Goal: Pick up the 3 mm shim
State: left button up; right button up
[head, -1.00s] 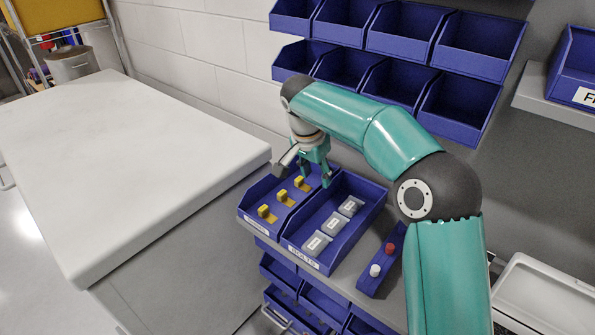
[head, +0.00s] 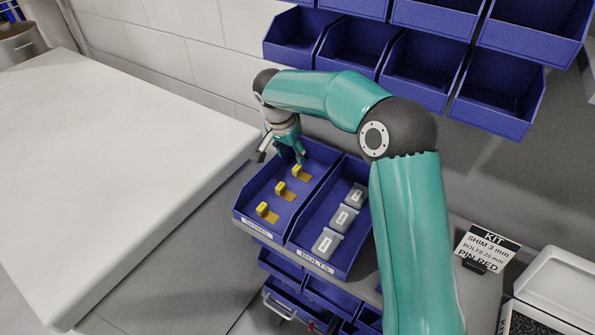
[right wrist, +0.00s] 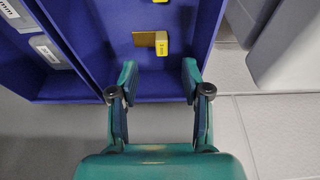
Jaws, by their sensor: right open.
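Three yellow-tagged shims lie in a row in the blue shim bin: a near one (head: 265,211), a middle one (head: 282,189) and a far one (head: 302,172). My right gripper (head: 290,157) is over the back end of this bin, close to the far shim. In the right wrist view, the open, empty fingers (right wrist: 160,82) point at one shim (right wrist: 161,42), which lies just beyond the fingertips, roughly centred between them. Its tag ends in "mm", but I cannot read the number surely. My left gripper is not in view.
A blue bolts bin (head: 298,262) with several grey boxes stands right beside the shim bin. A kit card (head: 487,248) reads shim 3 mm, bolts 25 mm, pin red. Blue wall bins (head: 497,105) hang behind. A white-topped bench (head: 110,170) is clear at left.

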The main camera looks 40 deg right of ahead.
aim_at(296, 168)
jog(key=x, duration=0.3)
jog(key=shift+w+d+p+x, duration=0.1)
jog(key=shift+p+x, duration=0.25)
jog(key=shift+x, duration=0.95)
jog(key=shift+w+d+p+x, duration=0.15)
jog(key=shift+p+x, duration=0.2)
jog(key=shift+x, duration=0.95)
jog(key=shift+r, duration=0.1)
jog(key=shift+c, duration=0.2)
grip_shut()
